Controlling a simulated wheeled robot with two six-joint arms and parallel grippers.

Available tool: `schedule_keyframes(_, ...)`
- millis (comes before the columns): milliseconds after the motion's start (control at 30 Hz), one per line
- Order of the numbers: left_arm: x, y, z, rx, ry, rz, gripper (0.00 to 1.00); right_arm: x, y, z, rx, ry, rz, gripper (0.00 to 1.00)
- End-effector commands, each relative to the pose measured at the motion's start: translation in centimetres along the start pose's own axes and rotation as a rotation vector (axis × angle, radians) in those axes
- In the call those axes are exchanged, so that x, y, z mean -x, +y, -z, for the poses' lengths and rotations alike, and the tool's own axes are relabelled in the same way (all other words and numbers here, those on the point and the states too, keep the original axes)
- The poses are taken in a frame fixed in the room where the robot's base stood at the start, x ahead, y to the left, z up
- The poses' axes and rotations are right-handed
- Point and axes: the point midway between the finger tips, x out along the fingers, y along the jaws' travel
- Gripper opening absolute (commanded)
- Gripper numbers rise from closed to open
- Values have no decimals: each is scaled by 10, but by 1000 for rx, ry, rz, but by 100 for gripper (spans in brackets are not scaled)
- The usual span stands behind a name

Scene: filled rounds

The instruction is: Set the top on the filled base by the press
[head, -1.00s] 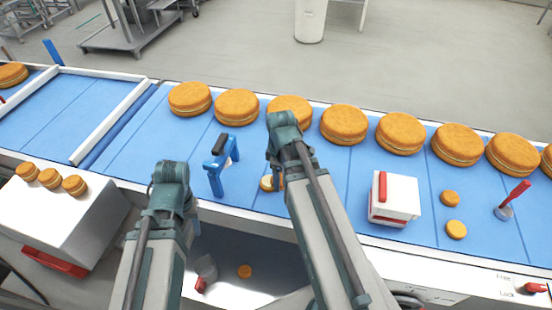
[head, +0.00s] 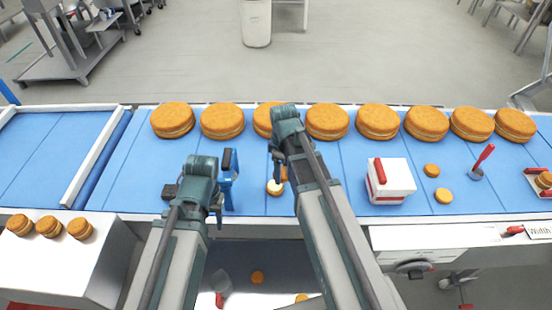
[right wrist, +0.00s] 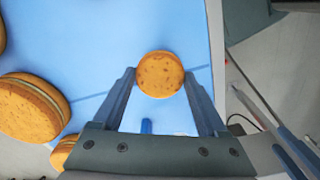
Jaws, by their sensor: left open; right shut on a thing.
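My right gripper (right wrist: 160,88) is shut on a small round golden top (right wrist: 160,73); its fingers grip opposite sides. In the head view this top (head: 284,173) shows only partly beside my right gripper (head: 279,176). The small filled base (head: 275,188), with a pale filling face, lies on the blue belt just below and left of it. I cannot tell whether they touch. The blue press (head: 228,178) with a dark handle stands left of the base. My open left gripper (head: 217,206) is at the press, its jaws mostly hidden by its wrist.
Large filled rounds (head: 327,121) line the belt's far side. A white box with a red handle (head: 391,182), two small rounds (head: 443,195) and a red-handled tool (head: 482,163) are at right. A white block (head: 70,260) bears small sandwiches at left.

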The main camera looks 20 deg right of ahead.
Motion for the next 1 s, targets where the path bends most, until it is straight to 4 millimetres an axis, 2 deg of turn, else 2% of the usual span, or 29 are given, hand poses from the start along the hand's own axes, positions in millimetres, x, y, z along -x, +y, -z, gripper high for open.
schedule_keyframes(33,10,-1,-1,0,0,0,50,10,2,13,8,0,0,51)
schedule_keyframes(133,13,-1,-1,-1,0,0,50,13,2,24,13,0,0,51)
schedule_keyframes(467,8,-1,0,0,0,0,50,8,0,26,13,0,0,51)
schedule_keyframes(667,-2,0,0,0,0,0,50,-2,0,26,13,0,0,51)
schedule_keyframes(1000,-30,3,2,1,0,0,50,-30,0,26,13,0,0,51)
